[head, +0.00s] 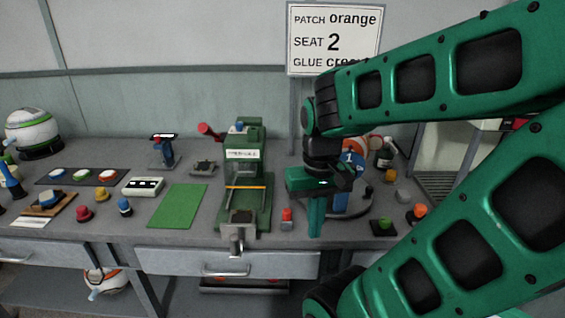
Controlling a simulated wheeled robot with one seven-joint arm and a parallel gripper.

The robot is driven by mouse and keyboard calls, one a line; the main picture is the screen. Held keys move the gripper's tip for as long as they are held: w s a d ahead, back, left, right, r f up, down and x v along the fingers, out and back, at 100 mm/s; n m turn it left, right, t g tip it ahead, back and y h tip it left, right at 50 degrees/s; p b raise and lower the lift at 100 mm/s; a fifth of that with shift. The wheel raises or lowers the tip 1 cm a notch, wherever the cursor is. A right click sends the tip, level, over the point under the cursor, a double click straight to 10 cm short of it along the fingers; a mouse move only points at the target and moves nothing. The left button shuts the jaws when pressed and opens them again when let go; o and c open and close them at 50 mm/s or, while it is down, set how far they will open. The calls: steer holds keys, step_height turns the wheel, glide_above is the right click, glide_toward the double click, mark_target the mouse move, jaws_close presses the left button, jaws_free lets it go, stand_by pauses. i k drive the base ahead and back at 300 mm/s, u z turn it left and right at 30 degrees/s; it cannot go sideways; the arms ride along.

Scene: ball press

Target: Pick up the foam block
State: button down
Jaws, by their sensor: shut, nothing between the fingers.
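My gripper (315,232) points down over the right half of the workbench, just right of a small red-topped piece (286,218). Its green fingers are together, with nothing visible between them. A small pale grey block (403,196) lies on the bench to the right of my gripper, apart from it. It may be the foam block, but it is too small to be certain. My gripper and wrist partly hide a ball marked 1 and its blue stand (352,205).
A green press (246,180) stands left of my gripper. A green mat (178,206) lies farther left, near coloured knobs and a tray of discs (80,177). An orange-topped piece (418,212) and a dark square base (383,227) are at right. A sign (333,40) hangs behind.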

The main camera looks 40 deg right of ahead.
mark_target(391, 175)
steer(key=z, duration=1.65)
steer(key=k, duration=0.5)
steer(key=z, duration=0.2)
steer(key=i, duration=0.75)
steer(key=u, duration=0.1)
